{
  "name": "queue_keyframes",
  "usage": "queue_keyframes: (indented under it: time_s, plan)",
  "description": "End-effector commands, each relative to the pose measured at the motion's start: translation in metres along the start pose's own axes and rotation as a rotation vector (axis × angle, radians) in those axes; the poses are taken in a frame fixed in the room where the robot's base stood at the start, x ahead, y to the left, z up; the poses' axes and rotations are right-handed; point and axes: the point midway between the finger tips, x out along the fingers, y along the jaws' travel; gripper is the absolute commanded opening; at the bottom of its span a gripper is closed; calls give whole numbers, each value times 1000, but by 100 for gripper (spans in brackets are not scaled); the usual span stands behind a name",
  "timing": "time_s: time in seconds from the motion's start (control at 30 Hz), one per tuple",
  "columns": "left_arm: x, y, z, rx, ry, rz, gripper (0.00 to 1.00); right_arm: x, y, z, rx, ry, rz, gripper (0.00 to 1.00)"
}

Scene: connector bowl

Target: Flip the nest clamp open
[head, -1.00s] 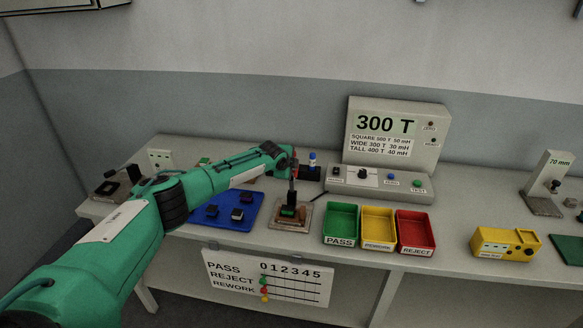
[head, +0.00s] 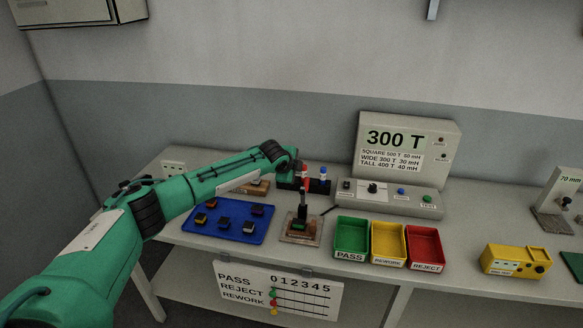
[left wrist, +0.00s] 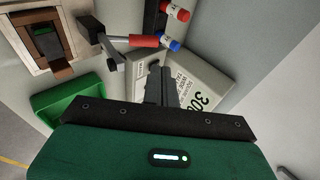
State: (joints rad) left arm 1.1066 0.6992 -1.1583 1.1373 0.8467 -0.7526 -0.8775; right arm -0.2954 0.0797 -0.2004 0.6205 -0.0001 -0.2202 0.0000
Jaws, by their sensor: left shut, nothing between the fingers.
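The nest clamp's red handle (head: 304,176) stands roughly upright above the nest (head: 290,236) in the head view. In the left wrist view the red handle (left wrist: 144,40) extends from a metal bracket, and the wooden nest (left wrist: 22,68) sits at upper left with a dark green part inside. My left gripper (head: 298,184) is right beside the handle at its upper end. In the left wrist view its dark fingers (left wrist: 156,84) are closed together and empty, just below the handle's end. I cannot tell whether they touch it. My right gripper is not in view.
A blue tray (head: 238,234) with several dark components lies left of the nest. Green (head: 351,238), yellow (head: 388,243) and red (head: 425,248) bins stand to its right. The tester (head: 400,198) is behind them. A black holder with red- and blue-topped pens (head: 323,174) stands close behind the clamp.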

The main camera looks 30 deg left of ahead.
Motion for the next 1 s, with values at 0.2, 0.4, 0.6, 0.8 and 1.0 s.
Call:
queue_keyframes:
  time_s: [0.2,0.4,0.6,0.8,1.0]
  plan:
    - [-26,-5,1,0,0,-1,0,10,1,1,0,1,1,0]
    - [-38,-8,0,0,0,0,0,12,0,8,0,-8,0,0]
    - [-39,-9,0,-1,-1,0,0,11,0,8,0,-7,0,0]
    - [-39,-8,0,0,-1,0,0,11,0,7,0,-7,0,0]
    - [-37,-2,-4,-1,5,7,0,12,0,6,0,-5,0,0]
